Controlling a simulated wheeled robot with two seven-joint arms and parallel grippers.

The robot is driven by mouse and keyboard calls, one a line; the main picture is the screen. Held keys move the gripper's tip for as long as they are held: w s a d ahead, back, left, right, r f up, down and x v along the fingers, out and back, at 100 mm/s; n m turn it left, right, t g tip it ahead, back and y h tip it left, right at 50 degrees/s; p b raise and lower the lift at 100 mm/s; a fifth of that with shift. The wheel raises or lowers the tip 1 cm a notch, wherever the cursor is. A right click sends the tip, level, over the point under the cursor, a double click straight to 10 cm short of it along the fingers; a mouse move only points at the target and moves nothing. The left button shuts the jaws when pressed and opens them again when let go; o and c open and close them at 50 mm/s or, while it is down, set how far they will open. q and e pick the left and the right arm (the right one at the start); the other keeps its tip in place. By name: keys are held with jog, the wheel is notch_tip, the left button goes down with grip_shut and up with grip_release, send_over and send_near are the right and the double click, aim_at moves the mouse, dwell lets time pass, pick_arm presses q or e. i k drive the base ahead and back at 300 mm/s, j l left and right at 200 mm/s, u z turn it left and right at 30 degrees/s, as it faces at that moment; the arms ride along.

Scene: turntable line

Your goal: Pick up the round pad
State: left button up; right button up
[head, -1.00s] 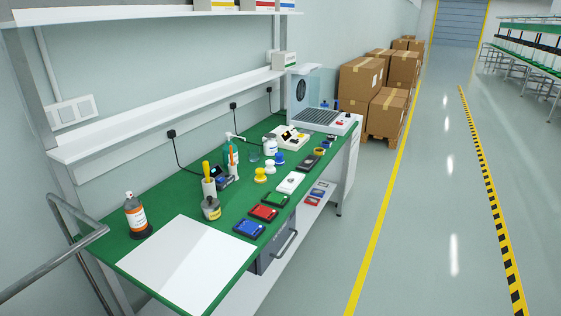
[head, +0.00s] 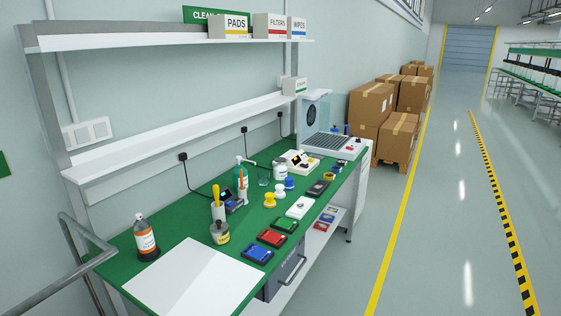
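I cannot pick out a round pad for certain. A small yellow ring-like piece (head: 336,169) lies near the bench's front edge, towards the far end. A white box marked PADS (head: 236,26) stands on the top shelf; its inside is hidden. Neither of my grippers is in view.
An orange-brown bottle (head: 146,238), a white sheet (head: 195,281) and red (head: 271,238), blue (head: 257,254) and green (head: 285,225) flat cases lie along the bench. A grey tube rail (head: 80,262) is at the left. Cartons (head: 398,137) stand beyond; the floor aisle (head: 430,240) is clear.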

aim_at(289, 186)
jog(key=i+l, duration=0.2)
jog(key=i+l+u, duration=0.15)
jog(key=l, duration=0.3)
jog(key=i+l, duration=0.3)
jog(key=l+u, duration=0.05)
